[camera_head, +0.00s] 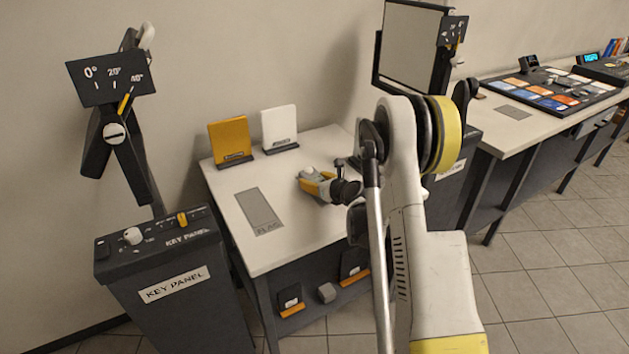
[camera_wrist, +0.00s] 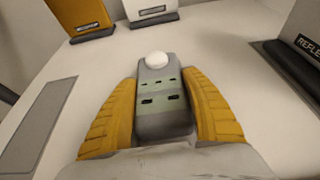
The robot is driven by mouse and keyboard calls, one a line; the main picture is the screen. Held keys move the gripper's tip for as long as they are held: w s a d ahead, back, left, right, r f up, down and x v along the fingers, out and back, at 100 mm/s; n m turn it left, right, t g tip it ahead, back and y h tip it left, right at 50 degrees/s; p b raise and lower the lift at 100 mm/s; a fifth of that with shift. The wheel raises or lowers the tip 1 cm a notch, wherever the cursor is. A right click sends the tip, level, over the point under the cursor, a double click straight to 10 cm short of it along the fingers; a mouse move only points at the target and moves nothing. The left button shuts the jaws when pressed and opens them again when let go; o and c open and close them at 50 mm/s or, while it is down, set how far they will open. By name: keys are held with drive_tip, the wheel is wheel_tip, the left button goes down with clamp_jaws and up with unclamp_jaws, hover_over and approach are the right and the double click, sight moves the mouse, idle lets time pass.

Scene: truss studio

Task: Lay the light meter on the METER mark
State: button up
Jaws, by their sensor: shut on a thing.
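The light meter (camera_wrist: 163,105) is a grey handheld device with a white dome at its far end. It sits between the yellow fingers of my gripper (camera_wrist: 163,112), which is shut on it. In the head view my gripper (camera_head: 316,183) is low over the white table, and the meter there is small and partly hidden. I cannot tell whether the meter touches the table. A grey rectangular mark (camera_head: 512,111) lies on the right-hand counter; its lettering is too small to read, so I cannot tell if it is the METER mark.
Another grey mark (camera_head: 259,208), apparently lettered FLAG, lies on the white table (camera_head: 285,245). A yellow panel (camera_head: 231,139) and a white panel (camera_head: 279,125) stand at its back. The key panel stand (camera_head: 165,255) is at left. A tile-filled tray (camera_head: 550,88) occupies the right counter.

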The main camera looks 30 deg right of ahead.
drive_tip(key=o, duration=1.3)
drive_tip(key=shift+c, duration=0.2)
